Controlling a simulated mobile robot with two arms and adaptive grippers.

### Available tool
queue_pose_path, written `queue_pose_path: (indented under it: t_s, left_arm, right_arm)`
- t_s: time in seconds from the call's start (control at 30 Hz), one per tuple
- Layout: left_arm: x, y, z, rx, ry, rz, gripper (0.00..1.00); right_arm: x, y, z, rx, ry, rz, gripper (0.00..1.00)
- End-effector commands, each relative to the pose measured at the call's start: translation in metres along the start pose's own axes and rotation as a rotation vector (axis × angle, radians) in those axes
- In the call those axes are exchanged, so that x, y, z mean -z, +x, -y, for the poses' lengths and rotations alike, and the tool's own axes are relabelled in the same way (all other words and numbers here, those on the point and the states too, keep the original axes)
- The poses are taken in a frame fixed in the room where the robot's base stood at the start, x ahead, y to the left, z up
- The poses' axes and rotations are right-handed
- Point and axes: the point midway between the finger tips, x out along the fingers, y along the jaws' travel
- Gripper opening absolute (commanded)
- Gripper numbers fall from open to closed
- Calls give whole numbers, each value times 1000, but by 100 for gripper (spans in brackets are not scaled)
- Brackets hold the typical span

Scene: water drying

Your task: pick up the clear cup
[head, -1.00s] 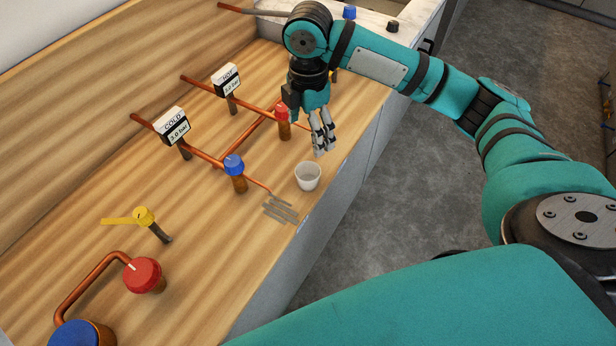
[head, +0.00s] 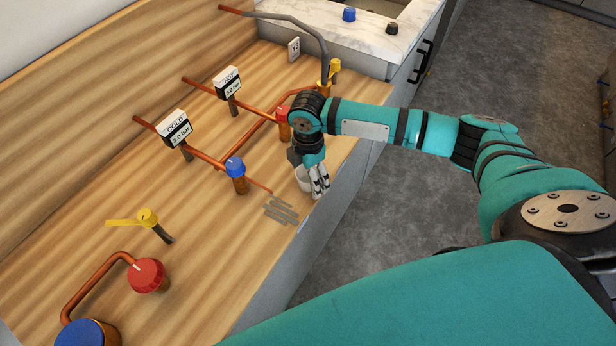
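The small clear, whitish cup (head: 301,176) stands on the wooden counter (head: 215,255) near its front edge. It is partly hidden behind my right gripper. My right gripper (head: 319,190) points down right beside the cup, with its grey fingers in front of the cup's right side. I cannot tell whether the fingers touch the cup or how far apart they are. My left gripper is not in view.
Copper pipes with a blue knob (head: 235,168) and a red knob (head: 283,116) stand left of and behind the cup. Grey drain slots (head: 281,211) lie nearer to me. A yellow valve (head: 147,217) and a large red knob (head: 147,275) are at the left.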

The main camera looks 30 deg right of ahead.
Motion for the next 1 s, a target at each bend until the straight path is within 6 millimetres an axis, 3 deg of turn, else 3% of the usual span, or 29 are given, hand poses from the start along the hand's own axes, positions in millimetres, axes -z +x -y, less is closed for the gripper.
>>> queue_pose_path:
  t_s: [0.1, 0.33, 0.73, 1.0]
  left_arm:
    - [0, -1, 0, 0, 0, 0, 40]
    - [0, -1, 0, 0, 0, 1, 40]
    - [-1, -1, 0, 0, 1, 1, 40]
    - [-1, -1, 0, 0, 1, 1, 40]
  right_arm:
    - [0, 10, 1, 1, 0, 1, 84]
    - [0, 11, 0, 0, -1, 1, 84]
    - [0, 11, 0, 0, 0, 1, 32]
    - [0, 10, 0, 0, 0, 1, 32]
